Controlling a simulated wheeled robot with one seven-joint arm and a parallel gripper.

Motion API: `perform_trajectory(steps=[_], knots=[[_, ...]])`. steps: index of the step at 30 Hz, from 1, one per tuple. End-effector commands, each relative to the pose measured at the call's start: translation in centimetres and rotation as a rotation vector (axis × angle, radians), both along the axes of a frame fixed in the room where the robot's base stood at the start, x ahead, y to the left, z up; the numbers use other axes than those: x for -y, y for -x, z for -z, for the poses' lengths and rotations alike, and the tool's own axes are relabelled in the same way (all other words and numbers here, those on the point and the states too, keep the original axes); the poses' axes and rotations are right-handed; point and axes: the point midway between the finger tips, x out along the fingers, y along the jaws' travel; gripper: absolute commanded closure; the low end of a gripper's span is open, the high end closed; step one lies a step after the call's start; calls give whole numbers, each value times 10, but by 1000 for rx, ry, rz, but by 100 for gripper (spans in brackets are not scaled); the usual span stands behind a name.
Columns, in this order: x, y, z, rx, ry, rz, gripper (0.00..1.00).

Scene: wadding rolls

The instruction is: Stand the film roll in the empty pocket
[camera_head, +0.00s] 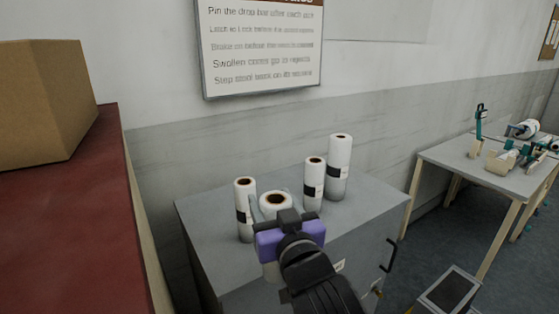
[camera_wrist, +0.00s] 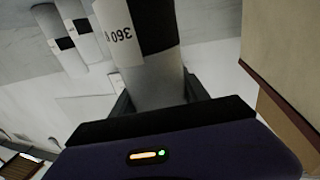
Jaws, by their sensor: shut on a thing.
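A white roll with a brown core (camera_head: 275,199) stands roughly upright in my gripper (camera_head: 274,212), in front of the grey cabinet top. In the wrist view the held roll (camera_wrist: 152,72) has a black band and a label reading 360. The two dark fingers of my gripper (camera_wrist: 158,93) are shut on its sides. My purple gripper body hides part of the roll in the head view, and I cannot tell whether its foot touches anything. I cannot make out an empty pocket in either view.
Three other white rolls stand on the cabinet top (camera_head: 225,262): left (camera_head: 245,222), middle (camera_head: 313,190) and tall right (camera_head: 338,165). The left one is close beside the held roll. A cardboard box (camera_head: 40,105) sits on a red surface (camera_head: 75,215) at left. A table (camera_head: 465,165) stands right.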

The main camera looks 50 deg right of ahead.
Motion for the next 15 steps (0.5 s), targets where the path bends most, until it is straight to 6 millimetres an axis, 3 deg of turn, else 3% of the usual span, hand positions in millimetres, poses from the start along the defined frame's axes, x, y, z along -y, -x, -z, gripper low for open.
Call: perform_trajectory(steps=[1,5,15], knots=[[-8,3,21,-13,0,-23,100],[-29,8,73,-15,-2,-91,100],[-100,25,240,-12,-9,-312,100]])
